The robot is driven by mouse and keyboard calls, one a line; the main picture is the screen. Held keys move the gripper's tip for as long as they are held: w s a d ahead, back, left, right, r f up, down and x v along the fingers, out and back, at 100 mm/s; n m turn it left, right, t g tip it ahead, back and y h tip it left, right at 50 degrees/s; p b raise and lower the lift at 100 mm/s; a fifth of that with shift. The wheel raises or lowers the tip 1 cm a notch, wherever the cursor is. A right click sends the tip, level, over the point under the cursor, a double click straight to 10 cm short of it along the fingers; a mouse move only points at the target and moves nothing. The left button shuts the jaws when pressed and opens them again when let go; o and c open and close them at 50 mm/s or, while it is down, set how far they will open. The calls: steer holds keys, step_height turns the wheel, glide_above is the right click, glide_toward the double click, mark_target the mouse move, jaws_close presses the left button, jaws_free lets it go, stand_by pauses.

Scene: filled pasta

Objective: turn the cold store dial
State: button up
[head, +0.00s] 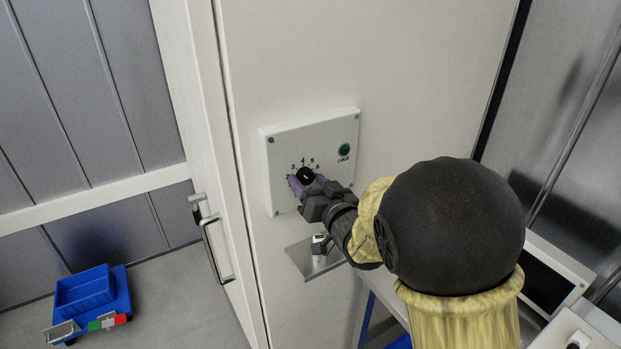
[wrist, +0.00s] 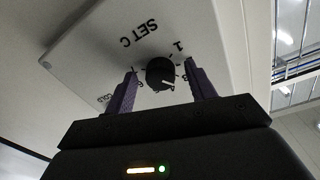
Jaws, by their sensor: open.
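The cold store dial is a round black knob (head: 306,175) on a white control box (head: 340,133) fixed to a pale wall panel. Printed numbers ring the knob, and a green round light or button (head: 344,149) sits at the box's upper right. In the wrist view the knob (wrist: 160,73) shows a pale pointer mark, with "SET C" printed on the box face (wrist: 90,60). My gripper (head: 302,183) is at the box, and in the wrist view its two purple fingers (wrist: 163,85) stand open on either side of the knob, with gaps visible between. The knob's lower part is partly hidden in the head view.
A small metal shelf (head: 318,262) below the box holds a small device with a display (head: 320,243). A door with a metal handle (head: 213,245) is at the left. A blue crate (head: 88,290) stands on the floor at lower left.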

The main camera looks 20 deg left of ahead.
steer(key=c, duration=1)
steer(key=shift+o, duration=0.2)
steer(key=shift+f+n+b, duration=0.1)
steer(key=shift+n+b, duration=0.2)
steer(key=shift+b, duration=0.35)
steer(key=n+b, duration=0.1)
steer(key=b, duration=0.1)
steer(key=n+b, duration=0.2)
steer(key=b, duration=0.1)
steer(key=shift+w+f+b, duration=0.1)
steer(key=shift+f+b, duration=0.2)
steer(key=n+b, duration=0.4)
steer(key=b, duration=0.3)
steer(key=shift+d+n, duration=0.1)
steer(key=shift+n, duration=0.3)
steer(key=n+b, duration=0.4)
steer(key=b, duration=0.2)
steer(key=shift+w+r+y, duration=0.1)
steer(key=shift+y, duration=0.2)
steer(key=n+b, duration=0.3)
steer(key=n, duration=0.1)
steer(key=shift+r, duration=0.3)
